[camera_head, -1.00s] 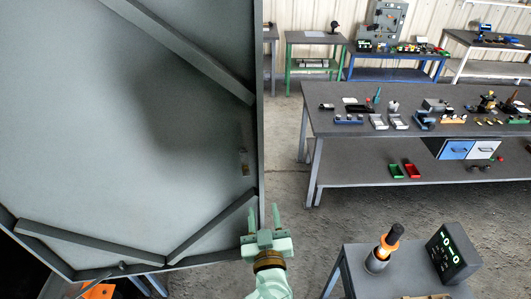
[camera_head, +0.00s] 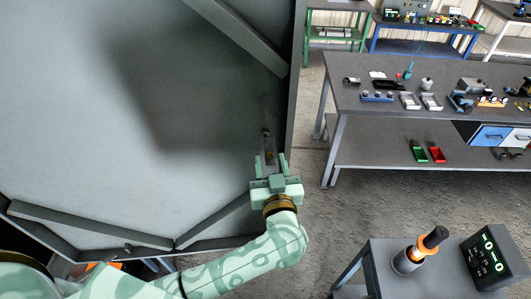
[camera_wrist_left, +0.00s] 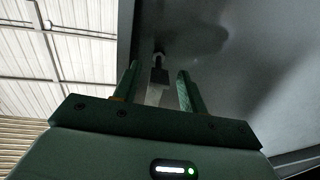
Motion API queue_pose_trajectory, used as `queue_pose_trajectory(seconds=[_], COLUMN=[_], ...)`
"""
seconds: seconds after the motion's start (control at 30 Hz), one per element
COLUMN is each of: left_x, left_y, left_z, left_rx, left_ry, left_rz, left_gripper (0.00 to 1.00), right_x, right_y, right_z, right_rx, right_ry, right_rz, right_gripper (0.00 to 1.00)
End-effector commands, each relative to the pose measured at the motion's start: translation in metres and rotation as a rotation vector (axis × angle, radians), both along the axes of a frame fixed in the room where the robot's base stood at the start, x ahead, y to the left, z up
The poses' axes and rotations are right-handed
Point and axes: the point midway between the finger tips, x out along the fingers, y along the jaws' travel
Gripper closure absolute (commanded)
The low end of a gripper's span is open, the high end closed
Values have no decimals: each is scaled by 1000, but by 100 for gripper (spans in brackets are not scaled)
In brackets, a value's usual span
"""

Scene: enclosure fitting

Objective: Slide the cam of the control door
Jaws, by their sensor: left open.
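The grey control door (camera_head: 110,110) fills the left of the head view, its inner face with diagonal braces toward me. The cam (camera_head: 267,145) is a small metal piece near the door's right edge. It also shows in the left wrist view (camera_wrist_left: 158,72), between and beyond the fingertips. My left gripper (camera_head: 269,158) is open, its two fingers pointing up at the cam's lower part. In the left wrist view the fingers (camera_wrist_left: 158,70) stand apart on either side of it; I cannot tell whether they touch it. My right gripper is not in view.
A small grey table (camera_head: 400,255) at lower right holds an orange and black tool (camera_head: 420,250) and a black display box (camera_head: 487,257). A long workbench (camera_head: 345,88) with several tools stands behind. Bare floor lies between them.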

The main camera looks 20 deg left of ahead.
Motion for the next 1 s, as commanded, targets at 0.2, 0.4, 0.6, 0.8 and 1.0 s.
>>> queue_pose_trajectory(seconds=[0.2,0.4,0.6,0.8,1.0], left_x=[1,1,1,1,0], left_y=[-1,0,0,0,0], left_z=[0,1,1,-17,-26], left_rx=[0,0,0,0,-2], left_ry=[0,0,0,7,9], left_rz=[-1,-1,0,3,1], left_gripper=[58,64,100,100,100], right_x=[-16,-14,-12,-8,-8], right_y=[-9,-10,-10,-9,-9], right_z=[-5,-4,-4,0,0], right_rx=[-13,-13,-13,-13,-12], right_ry=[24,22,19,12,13], right_rz=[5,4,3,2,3], right_gripper=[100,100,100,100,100])
